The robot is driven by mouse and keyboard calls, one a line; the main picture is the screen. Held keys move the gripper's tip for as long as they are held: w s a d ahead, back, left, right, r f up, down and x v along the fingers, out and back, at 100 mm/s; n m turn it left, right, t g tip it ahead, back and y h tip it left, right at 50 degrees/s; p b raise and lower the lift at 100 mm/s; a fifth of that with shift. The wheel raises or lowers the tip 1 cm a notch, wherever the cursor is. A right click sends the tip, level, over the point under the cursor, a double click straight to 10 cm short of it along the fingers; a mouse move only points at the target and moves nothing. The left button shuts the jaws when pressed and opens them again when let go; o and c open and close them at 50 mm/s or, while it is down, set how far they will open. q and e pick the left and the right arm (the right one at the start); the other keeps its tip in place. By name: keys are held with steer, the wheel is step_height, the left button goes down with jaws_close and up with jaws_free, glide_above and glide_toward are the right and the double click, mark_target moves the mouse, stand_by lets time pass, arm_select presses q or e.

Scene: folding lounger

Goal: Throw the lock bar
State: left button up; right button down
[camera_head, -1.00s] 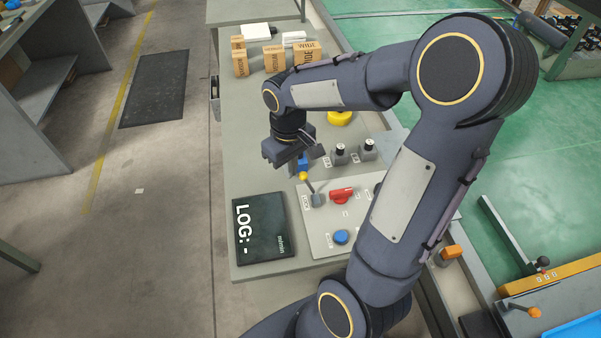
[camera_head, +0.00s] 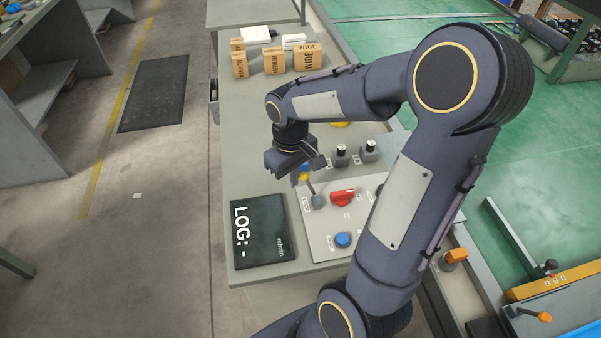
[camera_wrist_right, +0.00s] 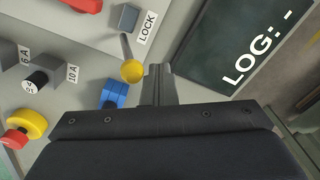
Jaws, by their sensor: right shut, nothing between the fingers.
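The lock bar is a thin lever with a yellow knob (camera_wrist_right: 132,71) and a grey base (camera_wrist_right: 125,18) beside a LOCK label. In the head view its grey base (camera_head: 318,201) is at the left of the light control plate (camera_head: 322,237), and the lever leans back toward my right gripper (camera_head: 300,172). The gripper hides part of the knob there. In the wrist view my right gripper (camera_wrist_right: 154,72) is shut and empty, its fingertips right beside the knob. I cannot tell whether they touch. My left gripper is not in view.
A red switch (camera_head: 343,197) and a blue button (camera_head: 343,240) share the plate. A dark LOG board (camera_head: 262,240) lies left of it. A blue piece (camera_wrist_right: 115,95) is close beside the fingers. Grey fuse-like blocks (camera_head: 340,157) and cardboard boxes (camera_head: 273,62) are farther back.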

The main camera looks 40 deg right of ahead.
mark_target(307, 174)
steer(key=shift+s+d, duration=0.2)
steer(key=shift+d, duration=0.15)
steer(key=shift+s+d+r+p, duration=0.2)
steer(key=shift+s+d, duration=0.1)
steer(key=shift+d, duration=0.2)
steer(key=shift+s+d+r+p, duration=0.15)
steer(key=shift+s+d, duration=0.1)
steer(key=shift+d, duration=0.25)
steer(key=shift+d+f, duration=0.1)
steer(key=shift+f, duration=0.05)
steer(key=shift+s+d+f, duration=0.1)
steer(key=shift+s+d, duration=0.25)
steer(key=shift+d, duration=0.2)
steer(key=shift+s+d+f, duration=0.1)
steer(key=shift+s+d, duration=0.2)
steer(key=shift+d, duration=0.25)
steer(key=shift+s+d+f+b, duration=0.4)
steer(key=shift+d, duration=0.3)
step_height(307, 174, up, 8)
steer(key=a+p, duration=0.1)
steer(key=p, duration=0.5)
steer(key=shift+w+p, duration=0.3)
steer(key=shift+p, duration=0.1)
